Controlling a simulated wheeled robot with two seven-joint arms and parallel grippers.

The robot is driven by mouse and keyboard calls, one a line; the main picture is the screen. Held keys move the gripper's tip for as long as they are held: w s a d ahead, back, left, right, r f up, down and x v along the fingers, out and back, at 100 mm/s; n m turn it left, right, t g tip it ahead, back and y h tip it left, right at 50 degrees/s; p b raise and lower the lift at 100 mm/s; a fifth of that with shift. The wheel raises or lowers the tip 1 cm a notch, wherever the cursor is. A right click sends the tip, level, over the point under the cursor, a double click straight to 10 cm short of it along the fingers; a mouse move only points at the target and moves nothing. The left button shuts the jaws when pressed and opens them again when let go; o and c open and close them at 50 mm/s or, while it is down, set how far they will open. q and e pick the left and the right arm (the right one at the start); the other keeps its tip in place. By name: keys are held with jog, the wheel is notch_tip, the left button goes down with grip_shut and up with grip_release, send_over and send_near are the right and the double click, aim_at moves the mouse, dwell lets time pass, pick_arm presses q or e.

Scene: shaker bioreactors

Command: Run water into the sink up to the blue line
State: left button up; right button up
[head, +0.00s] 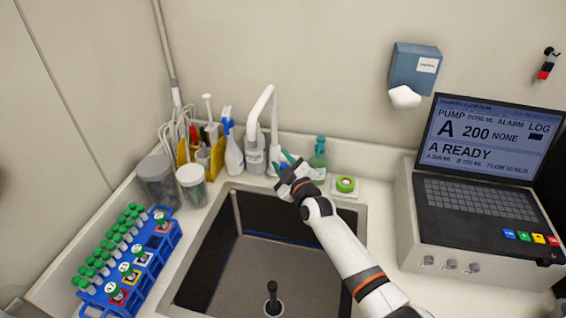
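The sink (178,296) is a sunken basin with a grey floor and dark walls. A thin blue line (270,238) runs along its inner wall near the floor. I see no stream of water. A black upright stem (272,298) stands at the drain. The white tap (254,140) stands behind the sink, its curved spout rising above. My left gripper is out of view.
A blue rack (150,265) of green-capped tubes stands left of the sink, with jars (192,185) behind it. A pump console (478,200) stands at right.

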jog(key=shift+c, duration=0.4)
jog(key=shift+w, duration=0.1)
grip_shut()
jog(key=f+b, duration=0.1)
jog(key=b, duration=0.1)
jog(key=s+f+n+t+b, duration=0.1)
jog(key=b, duration=0.2)
jog(key=f+n+t+y+b, duration=0.1)
jog(key=b, duration=0.1)
jog(key=shift+s+a+f, duration=0.1)
jog(key=shift+s+a, duration=0.2)
jog(key=shift+s, duration=0.1)
jog(key=shift+o, duration=0.4)
grip_release()
jog(key=shift+a, duration=0.15)
